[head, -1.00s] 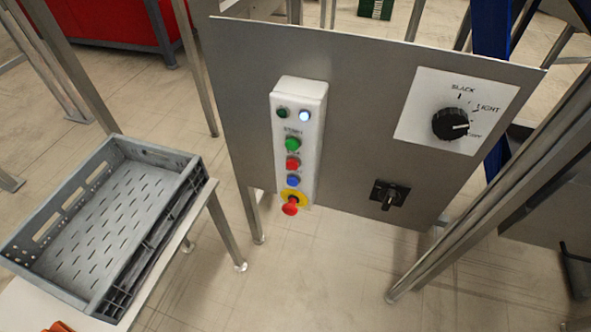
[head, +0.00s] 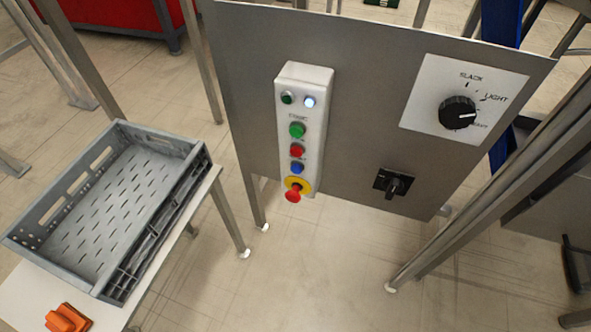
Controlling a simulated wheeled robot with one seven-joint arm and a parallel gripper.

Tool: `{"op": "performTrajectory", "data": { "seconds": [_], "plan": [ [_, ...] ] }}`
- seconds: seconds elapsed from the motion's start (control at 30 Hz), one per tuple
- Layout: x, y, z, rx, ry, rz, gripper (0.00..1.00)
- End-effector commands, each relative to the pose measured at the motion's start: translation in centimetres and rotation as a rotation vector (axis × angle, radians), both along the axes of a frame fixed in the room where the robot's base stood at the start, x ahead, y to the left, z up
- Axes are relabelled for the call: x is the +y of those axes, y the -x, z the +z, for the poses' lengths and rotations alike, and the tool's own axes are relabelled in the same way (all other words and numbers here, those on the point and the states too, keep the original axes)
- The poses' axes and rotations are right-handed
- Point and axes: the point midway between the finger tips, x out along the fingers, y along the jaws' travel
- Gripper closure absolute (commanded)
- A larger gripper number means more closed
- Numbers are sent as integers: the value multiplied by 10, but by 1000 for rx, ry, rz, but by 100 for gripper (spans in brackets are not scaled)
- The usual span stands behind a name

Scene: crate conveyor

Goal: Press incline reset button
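A white control box (head: 303,125) is fixed upright on a grey metal panel (head: 365,60) in the head view. From top to bottom it carries a dark green lamp (head: 287,97) beside a lit bluish-white one (head: 309,101), a green button (head: 297,130), a red button (head: 297,150), a blue button (head: 296,168) and a red emergency knob (head: 293,194) on a yellow ring. Small labels sit by the buttons; most are too blurred to read. I cannot tell from the labels which is the incline reset button. My gripper is not in view.
A rotary dial (head: 457,113) and a black switch (head: 395,184) sit right of the box. A grey crate (head: 187,190) rests on a white table (head: 62,290) at left, near an orange object (head: 67,318). Metal legs flank the panel; the floor below is clear.

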Motion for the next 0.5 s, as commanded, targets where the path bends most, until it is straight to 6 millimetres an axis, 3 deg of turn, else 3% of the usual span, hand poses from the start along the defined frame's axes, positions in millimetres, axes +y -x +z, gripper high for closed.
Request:
{"op": "performTrajectory", "data": {
  "seconds": [0.3, 0.5],
  "plan": [
    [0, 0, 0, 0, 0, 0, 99],
    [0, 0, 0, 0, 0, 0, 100]
  ]
}}
